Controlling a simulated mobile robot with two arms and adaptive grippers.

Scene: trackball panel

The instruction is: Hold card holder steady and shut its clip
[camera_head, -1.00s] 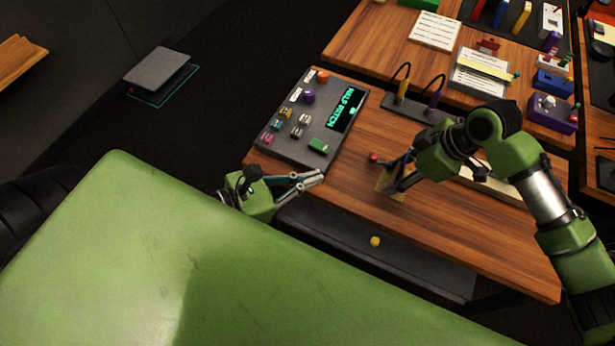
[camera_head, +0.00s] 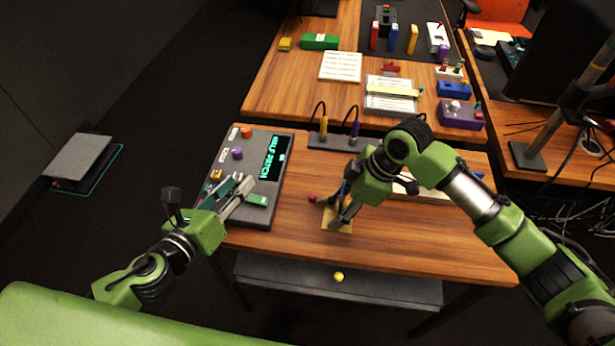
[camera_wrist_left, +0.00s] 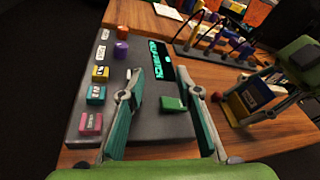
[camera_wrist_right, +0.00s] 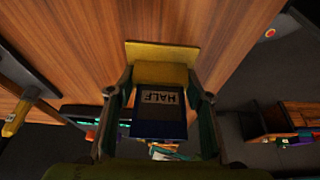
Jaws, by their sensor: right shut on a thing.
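The card holder (camera_head: 338,215) stands near the front of the wooden table, with a yellow base and a dark blue part. In the right wrist view its yellow part (camera_wrist_right: 162,72) and a dark blue block labelled HALF (camera_wrist_right: 160,118) sit between my right fingers. My right gripper (camera_head: 340,212) is shut on the card holder. A red knob (camera_head: 312,198) shows at its left side; whether it belongs to the clip I cannot tell. My left gripper (camera_head: 240,190) is open and empty above the panel, left of the holder. The holder also shows in the left wrist view (camera_wrist_left: 240,106).
The dark panel (camera_head: 276,192) with coloured knobs, a green block (camera_head: 257,200) and a lit display lies left of the holder. A dark cable stand (camera_head: 335,143) is behind.

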